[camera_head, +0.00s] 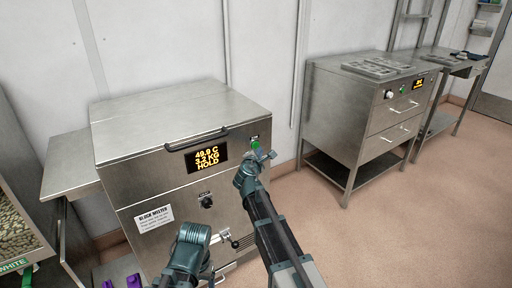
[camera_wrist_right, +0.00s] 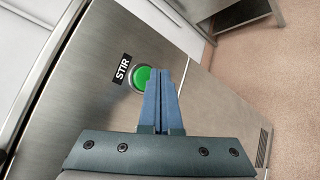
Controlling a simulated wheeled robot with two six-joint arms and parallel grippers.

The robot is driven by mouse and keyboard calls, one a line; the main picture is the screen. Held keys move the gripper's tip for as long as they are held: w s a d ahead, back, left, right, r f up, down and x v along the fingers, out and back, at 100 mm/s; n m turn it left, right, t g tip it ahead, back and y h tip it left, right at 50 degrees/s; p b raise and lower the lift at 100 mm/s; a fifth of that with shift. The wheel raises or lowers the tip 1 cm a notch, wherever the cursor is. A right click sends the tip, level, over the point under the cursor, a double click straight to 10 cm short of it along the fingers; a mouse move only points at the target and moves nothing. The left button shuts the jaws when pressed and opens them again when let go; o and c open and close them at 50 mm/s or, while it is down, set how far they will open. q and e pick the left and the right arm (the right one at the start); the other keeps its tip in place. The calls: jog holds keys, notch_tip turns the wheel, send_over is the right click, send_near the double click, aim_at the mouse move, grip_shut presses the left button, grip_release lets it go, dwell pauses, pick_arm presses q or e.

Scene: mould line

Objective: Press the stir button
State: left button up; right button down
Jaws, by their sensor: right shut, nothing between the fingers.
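The stir button (camera_wrist_right: 141,78) is a round green button in a metal ring on the front of the steel block melter (camera_head: 180,125). A black STIR label (camera_wrist_right: 122,69) is beside it. The button also shows in the head view (camera_head: 255,144), just above my right gripper (camera_head: 262,158). In the right wrist view my right gripper (camera_wrist_right: 166,75) is shut and empty, its fingertips close beside the button and overlapping its edge in the picture. I cannot tell whether they touch. My left gripper (camera_head: 217,236) is low in front of the melter; its jaw state is unclear.
The melter's display (camera_head: 206,157) reads 49.9 C, 3.2 KG, HOLD. A black knob (camera_head: 206,201) and a valve handle (camera_head: 232,240) are on its front. A steel cabinet with trays (camera_head: 375,69) stands at the right. Open floor (camera_head: 400,220) lies right of my right arm.

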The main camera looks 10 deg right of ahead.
jog(key=shift+w, duration=0.1)
dwell(0.3)
jog(key=shift+w+a, duration=0.15)
jog(key=shift+w, duration=0.15)
jog(key=shift+w+a, duration=0.2)
jog(key=shift+w, duration=0.25)
dwell(0.7)
jog(key=shift+s, duration=0.1)
jog(key=shift+s+d, duration=0.3)
jog(key=shift+s, duration=0.45)
jog(key=s, duration=0.1)
jog(key=s+d, duration=0.1)
jog(key=s, duration=0.2)
jog(key=shift+s+d, duration=0.35)
jog(key=shift+d, duration=0.05)
dwell(0.6)
